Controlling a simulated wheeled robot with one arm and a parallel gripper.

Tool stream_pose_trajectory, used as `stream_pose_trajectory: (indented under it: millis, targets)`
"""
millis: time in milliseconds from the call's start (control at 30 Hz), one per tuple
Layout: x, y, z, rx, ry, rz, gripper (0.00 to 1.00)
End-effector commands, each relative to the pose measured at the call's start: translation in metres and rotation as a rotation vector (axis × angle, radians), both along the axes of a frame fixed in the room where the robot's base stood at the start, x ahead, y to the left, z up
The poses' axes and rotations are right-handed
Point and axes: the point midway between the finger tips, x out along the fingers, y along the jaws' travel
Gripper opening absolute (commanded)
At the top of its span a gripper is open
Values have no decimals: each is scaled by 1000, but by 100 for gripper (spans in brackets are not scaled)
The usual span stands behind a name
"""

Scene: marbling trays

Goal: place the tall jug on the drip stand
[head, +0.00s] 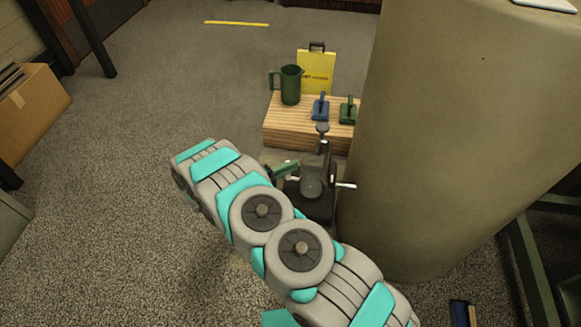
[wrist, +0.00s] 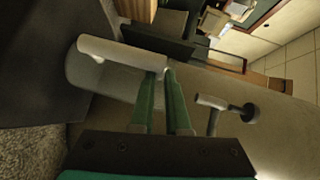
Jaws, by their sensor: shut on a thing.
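The tall jug (head: 291,85) is dark green, with its handle to the left. It stands upright at the back left of a slatted wooden platform (head: 290,137); I cannot tell whether that platform is the drip stand. My gripper's two green fingers show in the wrist view (wrist: 161,85), close together, with their tips at the end of a pale bar (wrist: 118,52). The gripper is shut on that bar, well in front of the jug and not touching it. The bar seems to belong to a dark grey fitting (head: 315,182). My arm hides part of the fitting's left side.
A yellow board (head: 317,72) stands behind the jug. A blue tool (head: 321,108) and a green tool (head: 348,110) are at the platform's right. A large beige column (head: 450,130) closes off the right. A cardboard box (head: 35,110) stands far left. The carpet between is clear.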

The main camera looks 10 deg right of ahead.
Motion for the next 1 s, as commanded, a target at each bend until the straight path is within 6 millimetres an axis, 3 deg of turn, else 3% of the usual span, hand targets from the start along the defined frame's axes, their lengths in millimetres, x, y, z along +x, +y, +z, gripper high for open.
stream_pose_trajectory:
  millis: [233,267,500,833,1000]
  targets:
    - [0,0,-4,0,0,0,0]
    - [0,0,-2,0,0,0,17]
    - [0,0,-2,0,1,0,44]
    - [0,1,2,0,1,0,44]
    - [-9,22,4,0,-1,4,44]
